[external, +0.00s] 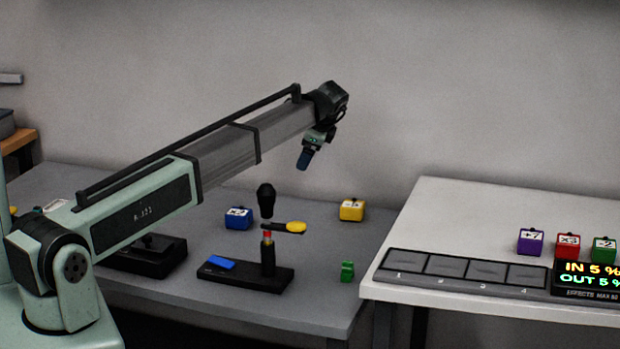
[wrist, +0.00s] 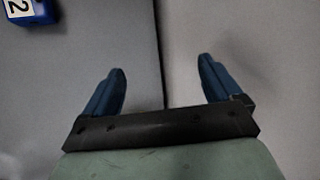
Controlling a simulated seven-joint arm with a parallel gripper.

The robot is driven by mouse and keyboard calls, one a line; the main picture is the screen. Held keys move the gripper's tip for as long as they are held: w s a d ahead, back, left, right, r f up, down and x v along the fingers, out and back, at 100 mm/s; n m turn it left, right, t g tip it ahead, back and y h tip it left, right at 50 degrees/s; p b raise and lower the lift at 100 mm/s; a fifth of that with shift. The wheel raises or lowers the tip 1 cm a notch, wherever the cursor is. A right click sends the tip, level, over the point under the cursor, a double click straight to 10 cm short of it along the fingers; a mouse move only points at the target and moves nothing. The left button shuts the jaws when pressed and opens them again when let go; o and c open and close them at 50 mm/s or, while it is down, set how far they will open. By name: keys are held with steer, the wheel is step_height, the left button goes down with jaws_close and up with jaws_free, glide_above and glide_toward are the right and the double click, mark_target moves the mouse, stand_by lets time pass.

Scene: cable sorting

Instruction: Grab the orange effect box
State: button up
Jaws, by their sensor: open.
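No orange effect box is clearly visible in either view. The nearest in colour is a yellow box (external: 352,210) with a white label, at the back right of the grey table. A small sliver of yellow-orange (external: 13,210) shows at the far left edge, mostly hidden behind my arm; I cannot tell what it is. My gripper (external: 304,160) hangs in the air above the grey table, pointing down. In the wrist view its two blue fingers (wrist: 161,88) are spread apart with nothing between them.
A blue box (external: 238,218) sits on the grey table; it also shows in the wrist view (wrist: 30,10). A black stand (external: 245,278) with a lever and a small green object (external: 347,271) are nearby. The white table (external: 450,215) holds a slot panel (external: 465,267), purple, red and green boxes, and a display.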

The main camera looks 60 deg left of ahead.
steer(key=s+a+g+h, duration=0.3)
steer(key=s+a+h, duration=0.1)
steer(key=s+a, duration=2.05)
steer(key=x, duration=0.9)
steer(key=shift+s+d+f, duration=0.2)
steer(key=shift+d+f, duration=0.1)
steer(key=shift+x, duration=2.55)
steer(key=shift+w+d, duration=0.1)
steer(key=shift+w, duration=0.1)
steer(key=c, duration=1.1)
steer(key=shift+c, duration=0.2)
